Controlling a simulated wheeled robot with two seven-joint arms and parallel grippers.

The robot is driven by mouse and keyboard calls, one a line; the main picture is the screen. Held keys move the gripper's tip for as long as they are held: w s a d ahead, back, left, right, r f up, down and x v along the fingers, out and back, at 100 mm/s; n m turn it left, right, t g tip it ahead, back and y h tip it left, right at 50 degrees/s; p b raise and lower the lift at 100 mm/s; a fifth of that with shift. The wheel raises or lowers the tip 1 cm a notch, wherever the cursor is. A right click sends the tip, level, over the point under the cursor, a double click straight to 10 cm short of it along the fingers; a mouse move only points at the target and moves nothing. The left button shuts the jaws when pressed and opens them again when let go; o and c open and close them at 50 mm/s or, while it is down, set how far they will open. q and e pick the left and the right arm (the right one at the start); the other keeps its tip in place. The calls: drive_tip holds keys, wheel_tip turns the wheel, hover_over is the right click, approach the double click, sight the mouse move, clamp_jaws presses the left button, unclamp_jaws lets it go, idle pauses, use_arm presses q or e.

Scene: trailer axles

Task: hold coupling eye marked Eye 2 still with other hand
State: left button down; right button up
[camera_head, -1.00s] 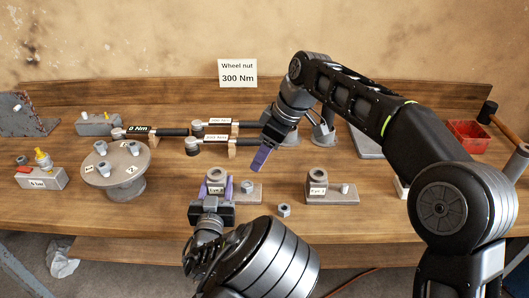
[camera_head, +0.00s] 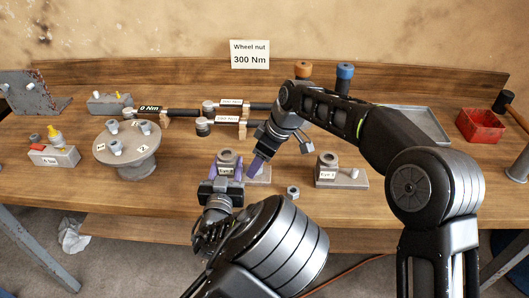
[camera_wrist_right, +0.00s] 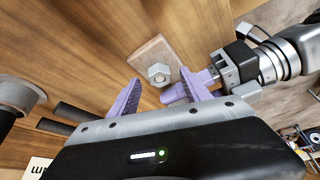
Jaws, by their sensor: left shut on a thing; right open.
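The coupling eye whose tag looks like Eye 2 (camera_head: 226,157) stands upright on its plate near the front middle of the bench. Its tag is partly covered by my left gripper (camera_head: 225,172), whose purple fingers are shut on the eye from the front. My right gripper (camera_head: 254,167) is open, its fingers low over the right part of that plate, just right of the eye. In the right wrist view, a hexagonal nut or stud (camera_wrist_right: 158,73) on the plate shows between the open right fingers (camera_wrist_right: 155,85). My left gripper (camera_wrist_right: 235,62) is close beside them. The eye itself is not clear there.
A second coupling eye (camera_head: 328,160) stands on a plate to the right. A loose nut (camera_head: 293,191) lies in front. Torque wrenches (camera_head: 230,120) rest behind, a round stand (camera_head: 130,148) is at left, and a red bin (camera_head: 480,125) is at far right.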

drive_tip(key=shift+a+f, duration=0.1)
drive_tip(key=shift+f, duration=0.2)
drive_tip(key=shift+c, duration=0.6)
clamp_jaws()
idle(0.4)
idle(1.0)
